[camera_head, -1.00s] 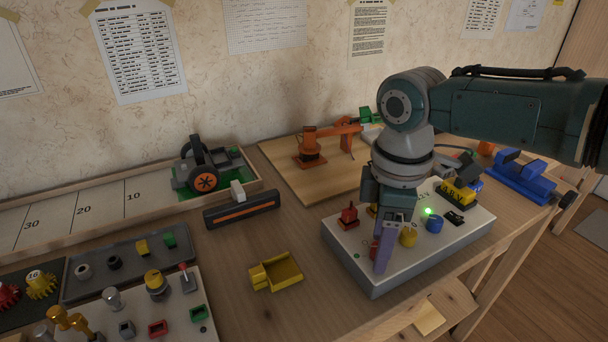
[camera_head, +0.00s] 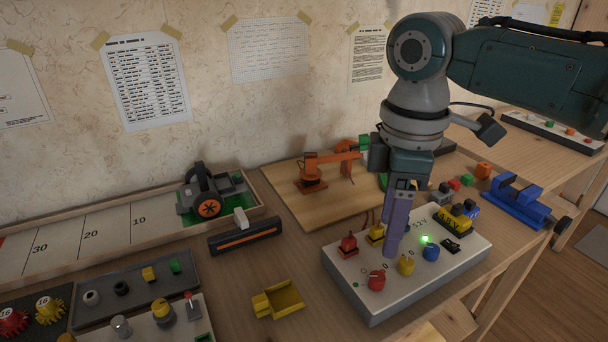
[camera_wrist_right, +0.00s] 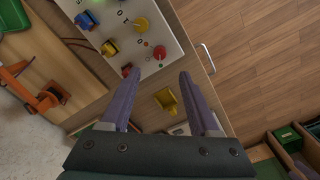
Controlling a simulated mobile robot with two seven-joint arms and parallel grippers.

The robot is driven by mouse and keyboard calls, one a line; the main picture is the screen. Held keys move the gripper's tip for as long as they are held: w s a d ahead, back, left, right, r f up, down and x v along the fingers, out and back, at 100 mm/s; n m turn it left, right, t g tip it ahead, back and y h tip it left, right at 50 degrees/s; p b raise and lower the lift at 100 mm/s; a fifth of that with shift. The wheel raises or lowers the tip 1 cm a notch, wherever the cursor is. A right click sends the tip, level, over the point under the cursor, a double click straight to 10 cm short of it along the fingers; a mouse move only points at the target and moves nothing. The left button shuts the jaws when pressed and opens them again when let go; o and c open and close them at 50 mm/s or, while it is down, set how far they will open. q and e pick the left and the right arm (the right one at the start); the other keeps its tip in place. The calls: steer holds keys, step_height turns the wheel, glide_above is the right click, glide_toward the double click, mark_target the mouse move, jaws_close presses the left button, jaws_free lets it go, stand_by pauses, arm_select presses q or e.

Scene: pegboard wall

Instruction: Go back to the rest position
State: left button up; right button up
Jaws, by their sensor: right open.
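My right gripper (camera_head: 394,248) hangs fingers-down above the white control box, in front of its middle in the head view. Its two purple fingers stand apart and empty in the right wrist view (camera_wrist_right: 157,72). The control box (camera_head: 372,309) carries a red knob (camera_head: 376,280), a yellow knob (camera_head: 406,265) and a blue knob (camera_head: 431,252), plus red and yellow switches at its back. A green light (camera_head: 424,239) on it is lit. Part of the box top is hidden behind the fingers. My left gripper is not in view.
A yellow tray (camera_head: 285,300) lies left of the box. A small orange robot arm (camera_head: 312,172) stands on a wooden board behind. A blue vise (camera_head: 514,201) sits to the right.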

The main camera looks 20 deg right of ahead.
steer(key=s+a+r+m+t+y+p, duration=0.2)
steer(key=s+a+p, duration=0.5)
steer(key=s+a, duration=0.4)
steer(key=s+d+r+m+t+h+p, duration=0.1)
steer(key=s+d+r+m+p, duration=0.2)
steer(key=s+r+m, duration=0.15)
steer(key=s+d+r+m+h+p, duration=0.1)
steer(key=s+d+r+m+p, duration=0.15)
steer(key=s+r, duration=0.25)
step_height(320, 180, up, 37)
steer(key=p, duration=3.7)
steer(key=shift+w+a+r, duration=0.15)
steer(key=shift+a, duration=0.1)
